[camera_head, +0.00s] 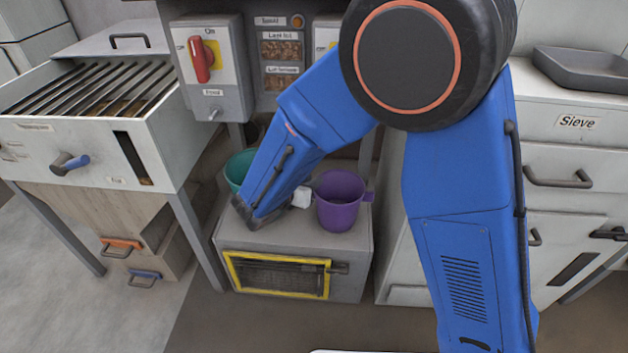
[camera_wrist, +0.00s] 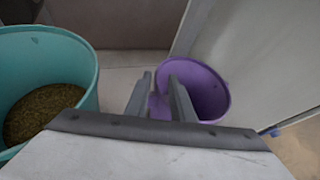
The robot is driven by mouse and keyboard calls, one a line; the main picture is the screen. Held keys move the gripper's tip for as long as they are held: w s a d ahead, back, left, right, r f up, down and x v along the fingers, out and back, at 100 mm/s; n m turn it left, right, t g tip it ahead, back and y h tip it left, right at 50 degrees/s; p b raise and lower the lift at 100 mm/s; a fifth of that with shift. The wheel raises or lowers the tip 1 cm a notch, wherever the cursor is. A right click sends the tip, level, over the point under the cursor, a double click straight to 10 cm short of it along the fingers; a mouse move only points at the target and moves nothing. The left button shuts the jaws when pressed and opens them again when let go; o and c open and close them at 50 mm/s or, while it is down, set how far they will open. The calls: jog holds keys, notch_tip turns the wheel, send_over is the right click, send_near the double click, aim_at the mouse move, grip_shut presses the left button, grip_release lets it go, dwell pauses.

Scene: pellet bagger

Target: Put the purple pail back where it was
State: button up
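The purple pail (camera_head: 340,203) stands upright on top of a low grey cabinet (camera_head: 290,236), with a handle on its right side. It also shows in the wrist view (camera_wrist: 205,86), just beyond the fingers. My gripper (camera_wrist: 160,80) has its two fingers apart, and a strip of purple shows between them. I cannot tell whether they touch the pail. In the head view my gripper (camera_head: 301,197) is a small pale shape at the pail's left side, mostly hidden by my blue arm.
A teal pail (camera_wrist: 85,85) with brownish-green pellets stands close on the left, partly hidden by my arm in the head view (camera_head: 238,168). The machine's control panel (camera_head: 283,50) rises behind. A white drawer unit (camera_head: 565,160) stands to the right, and a table leg (camera_head: 197,240) to the left.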

jog(key=v, duration=0.9)
jog(key=shift+s, duration=0.25)
jog(key=shift+a, duration=0.15)
